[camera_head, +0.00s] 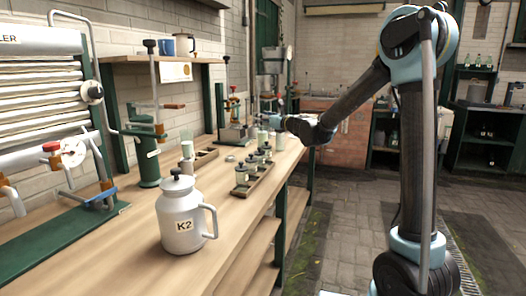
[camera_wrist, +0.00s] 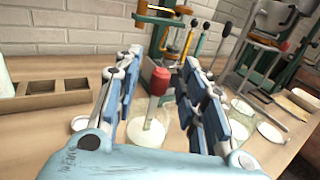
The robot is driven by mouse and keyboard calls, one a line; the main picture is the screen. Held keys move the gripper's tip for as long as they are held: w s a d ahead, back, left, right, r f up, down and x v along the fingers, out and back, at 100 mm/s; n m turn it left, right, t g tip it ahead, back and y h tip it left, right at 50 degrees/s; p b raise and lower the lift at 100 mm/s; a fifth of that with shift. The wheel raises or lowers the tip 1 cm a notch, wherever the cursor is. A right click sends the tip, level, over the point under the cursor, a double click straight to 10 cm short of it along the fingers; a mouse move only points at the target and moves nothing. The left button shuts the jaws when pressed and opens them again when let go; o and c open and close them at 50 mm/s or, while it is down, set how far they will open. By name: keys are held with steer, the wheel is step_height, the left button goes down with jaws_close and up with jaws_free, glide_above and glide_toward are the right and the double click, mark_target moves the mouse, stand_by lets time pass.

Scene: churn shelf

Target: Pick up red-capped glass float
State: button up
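The red-capped glass float (camera_wrist: 160,82) stands upright on the wooden bench in the wrist view. Its red cap is clear, and its pale glass body shows below, partly blurred into the background. My gripper (camera_wrist: 162,60) is open, with one blue-and-grey finger to the left of the float and one to the right. I cannot tell whether either finger touches it. In the head view my gripper (camera_head: 284,121) is small, over the far part of the bench, and I cannot make out the float there.
A wooden tray with square compartments (camera_wrist: 75,86) lies left of my gripper. Green stands with metal rods (camera_wrist: 165,22) rise behind the float. Pale discs (camera_wrist: 271,132) lie to the right.

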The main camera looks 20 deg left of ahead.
jaws_close()
stand_by(0.3)
